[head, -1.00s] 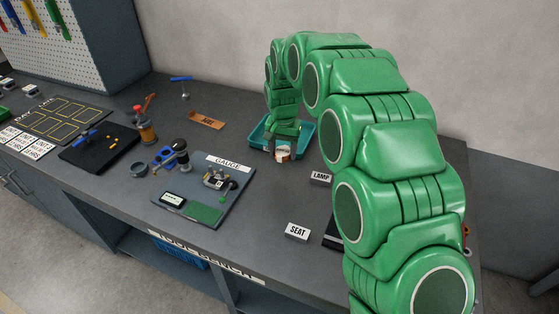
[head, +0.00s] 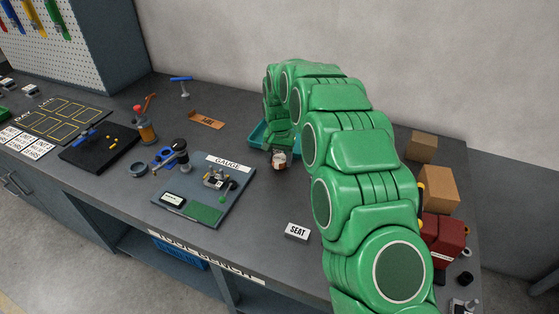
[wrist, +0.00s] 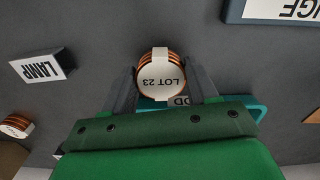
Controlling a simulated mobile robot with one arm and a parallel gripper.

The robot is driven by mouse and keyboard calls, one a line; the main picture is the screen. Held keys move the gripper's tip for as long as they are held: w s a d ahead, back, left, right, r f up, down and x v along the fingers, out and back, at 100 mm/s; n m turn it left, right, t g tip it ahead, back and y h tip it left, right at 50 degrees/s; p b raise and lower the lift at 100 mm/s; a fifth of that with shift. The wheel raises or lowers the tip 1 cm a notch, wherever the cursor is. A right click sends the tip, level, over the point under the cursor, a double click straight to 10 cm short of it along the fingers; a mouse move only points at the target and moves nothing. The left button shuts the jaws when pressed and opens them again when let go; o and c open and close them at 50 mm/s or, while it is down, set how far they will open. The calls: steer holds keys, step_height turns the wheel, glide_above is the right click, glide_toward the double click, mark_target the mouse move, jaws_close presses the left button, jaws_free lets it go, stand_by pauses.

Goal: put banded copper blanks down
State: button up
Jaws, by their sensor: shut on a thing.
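The banded copper blanks (wrist: 160,78) are a short round stack with copper-coloured edges, a white band and a "LOT 23" label. They sit between the two grey fingers of my gripper (wrist: 161,84), which is shut on them. In the head view the blanks (head: 279,161) show just below my gripper (head: 279,152), at the front side of a teal tray (head: 257,134). Whether they touch the bench cannot be told. The tray is mostly hidden behind my arm; its corner shows in the wrist view (wrist: 262,112).
A similar banded stack (wrist: 16,125) and a LAMP block (wrist: 42,67) lie left in the wrist view. The GAUGE board (head: 205,192) and SEAT block (head: 298,231) are nearer the front. Cardboard boxes (head: 439,188) and a red case (head: 444,238) stand right. Bare bench lies left of SEAT.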

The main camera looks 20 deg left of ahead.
mark_target(279, 159)
steer(key=shift+f, duration=0.6)
steer(key=shift+f, duration=0.15)
steer(key=o, duration=1.2)
steer(key=shift+c, duration=0.2)
step_height(279, 159, up, 12)
steer(key=shift+d+r, duration=0.1)
steer(key=shift+r, duration=0.1)
